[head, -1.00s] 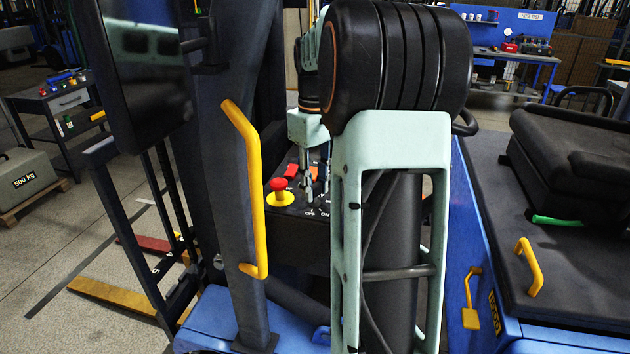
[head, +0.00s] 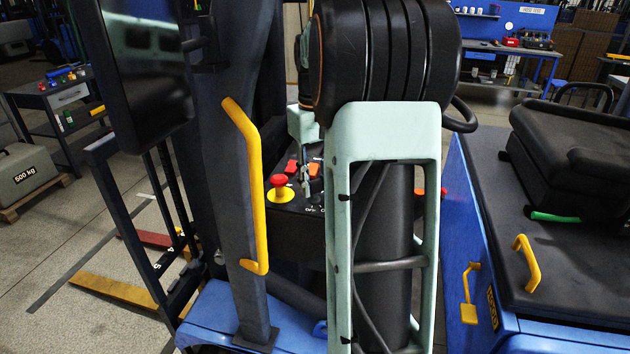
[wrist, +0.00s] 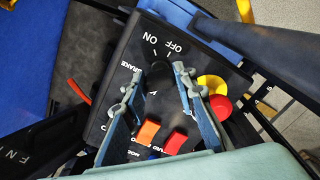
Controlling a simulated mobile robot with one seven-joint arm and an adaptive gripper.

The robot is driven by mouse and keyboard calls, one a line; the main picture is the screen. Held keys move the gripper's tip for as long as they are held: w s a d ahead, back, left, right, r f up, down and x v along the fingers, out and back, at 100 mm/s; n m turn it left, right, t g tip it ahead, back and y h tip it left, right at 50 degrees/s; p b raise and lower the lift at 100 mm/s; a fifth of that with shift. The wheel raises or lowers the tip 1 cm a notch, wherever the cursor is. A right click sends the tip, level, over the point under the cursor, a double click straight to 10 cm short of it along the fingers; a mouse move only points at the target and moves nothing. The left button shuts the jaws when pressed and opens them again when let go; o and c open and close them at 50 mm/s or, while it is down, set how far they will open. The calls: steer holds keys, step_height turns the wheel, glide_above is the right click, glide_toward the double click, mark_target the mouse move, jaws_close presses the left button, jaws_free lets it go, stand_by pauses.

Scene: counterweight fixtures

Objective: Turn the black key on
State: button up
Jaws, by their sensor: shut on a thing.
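The black key (wrist: 158,73) sits on the dark control panel (wrist: 113,110) in the wrist view, below the ON and OFF marks. My gripper (wrist: 160,82) has one finger on each side of the key and is shut on it. The fingers hide part of the key, and I cannot tell exactly which mark it points to. In the head view my arm covers much of the panel (head: 285,232), and the key cannot be made out there.
A red button on a yellow base (wrist: 219,105) is close beside the right finger. An orange switch (wrist: 148,132) and a red switch (wrist: 175,142) lie between the fingers, nearer my wrist. In the head view a yellow handle (head: 259,190) stands left of my arm.

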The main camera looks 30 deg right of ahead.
mark_target(314, 180)
steer(key=o, duration=1.1)
steer(key=shift+r, duration=0.15)
step_height(314, 180, up, 12)
steer(key=shift+f, duration=0.1)
steer(key=shift+w+f, duration=0.1)
